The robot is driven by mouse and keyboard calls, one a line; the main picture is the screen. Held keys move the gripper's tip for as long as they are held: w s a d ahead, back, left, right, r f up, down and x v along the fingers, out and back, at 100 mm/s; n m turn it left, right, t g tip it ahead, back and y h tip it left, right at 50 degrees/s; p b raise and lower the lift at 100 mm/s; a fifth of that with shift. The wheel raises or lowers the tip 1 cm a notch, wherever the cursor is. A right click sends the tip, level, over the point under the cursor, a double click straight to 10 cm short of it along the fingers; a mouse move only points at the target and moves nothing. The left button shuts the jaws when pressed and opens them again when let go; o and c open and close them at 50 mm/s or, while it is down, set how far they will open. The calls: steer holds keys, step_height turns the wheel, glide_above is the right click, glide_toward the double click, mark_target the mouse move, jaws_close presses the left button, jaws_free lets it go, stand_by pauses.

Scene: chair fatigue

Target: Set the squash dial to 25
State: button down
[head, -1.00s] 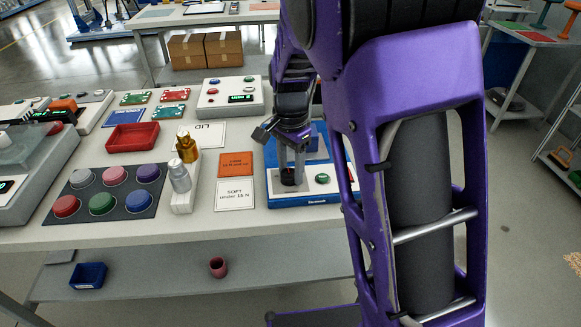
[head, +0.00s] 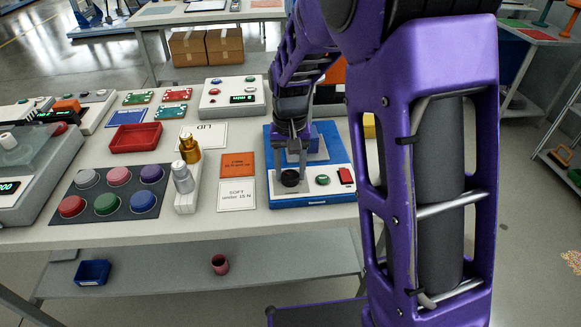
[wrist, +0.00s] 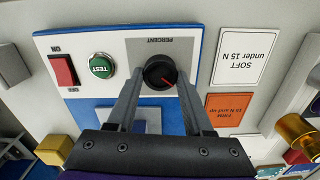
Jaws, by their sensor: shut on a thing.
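The squash dial (wrist: 160,72) is a round black knob with a red pointer line on a grey patch marked PERCENT. In the wrist view the pointer slants toward the lower right; no scale numbers can be read. My gripper (wrist: 157,84) is shut on the dial, one finger on each side of it. In the head view the dial (head: 290,178) sits at the front left of the blue-and-white tester (head: 310,200), with my gripper (head: 290,168) coming down on it from above.
On the tester, a green TEST button (wrist: 101,66) and a red switch (wrist: 63,70) are beside the dial. Orange FIRM (head: 238,165) and white SOFT (head: 237,195) cards lie to its left, then silver (head: 182,178) and gold (head: 188,149) cylinders on a white stand.

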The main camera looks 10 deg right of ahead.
mark_target(290, 173)
steer(key=shift+n, duration=1)
steer(key=shift+c, duration=1.5)
jaws_free()
step_height(290, 173, up, 18)
steer(key=p, duration=0.3)
steer(key=shift+f, duration=0.25)
